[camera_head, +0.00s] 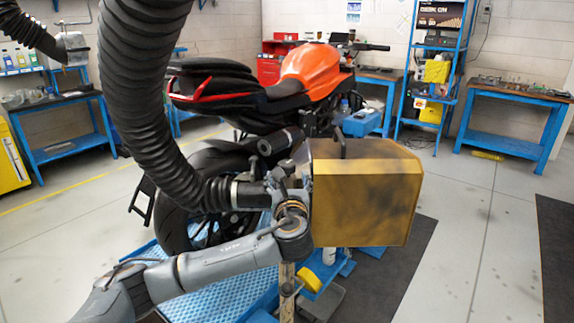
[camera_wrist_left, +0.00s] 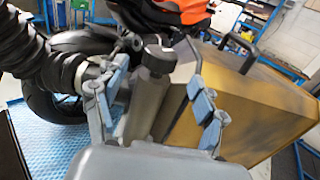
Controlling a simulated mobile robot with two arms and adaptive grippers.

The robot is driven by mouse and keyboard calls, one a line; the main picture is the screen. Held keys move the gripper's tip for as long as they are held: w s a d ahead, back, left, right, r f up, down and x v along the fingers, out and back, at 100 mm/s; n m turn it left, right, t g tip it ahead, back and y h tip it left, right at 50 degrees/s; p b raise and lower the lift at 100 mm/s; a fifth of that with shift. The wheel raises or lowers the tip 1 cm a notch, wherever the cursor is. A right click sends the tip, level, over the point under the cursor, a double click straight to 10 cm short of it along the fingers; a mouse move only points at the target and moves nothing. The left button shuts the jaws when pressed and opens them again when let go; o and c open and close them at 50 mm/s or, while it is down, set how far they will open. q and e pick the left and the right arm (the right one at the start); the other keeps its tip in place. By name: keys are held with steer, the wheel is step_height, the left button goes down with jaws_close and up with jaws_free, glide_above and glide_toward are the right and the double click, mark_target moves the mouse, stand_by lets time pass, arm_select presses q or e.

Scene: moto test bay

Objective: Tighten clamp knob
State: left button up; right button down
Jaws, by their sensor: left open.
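My left arm comes in from the lower left in the head view. Its gripper (camera_head: 290,188) is by the metal end of the black exhaust hose (camera_head: 150,110), in front of the motorcycle. In the left wrist view the gripper (camera_wrist_left: 162,88) has its blue-padded fingers spread. A grey cylinder with a dark round end (camera_wrist_left: 153,52) shows between them, and I see no firm grip on it. The hose end (camera_wrist_left: 72,72) lies left of the fingers. I cannot make out the clamp knob for certain. My right gripper is not in view.
A worn yellow box (camera_head: 365,195) with a black handle stands close right of the gripper. The orange and black motorcycle (camera_head: 312,68) is behind, above a blue perforated platform (camera_head: 215,295). Blue workbenches (camera_head: 515,95) line the walls.

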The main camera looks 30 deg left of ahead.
mark_target(287, 171)
arm_select(q)
steer(key=x, duration=0.7)
steer(key=shift+p, duration=0.4)
steer(key=c, duration=1.2)
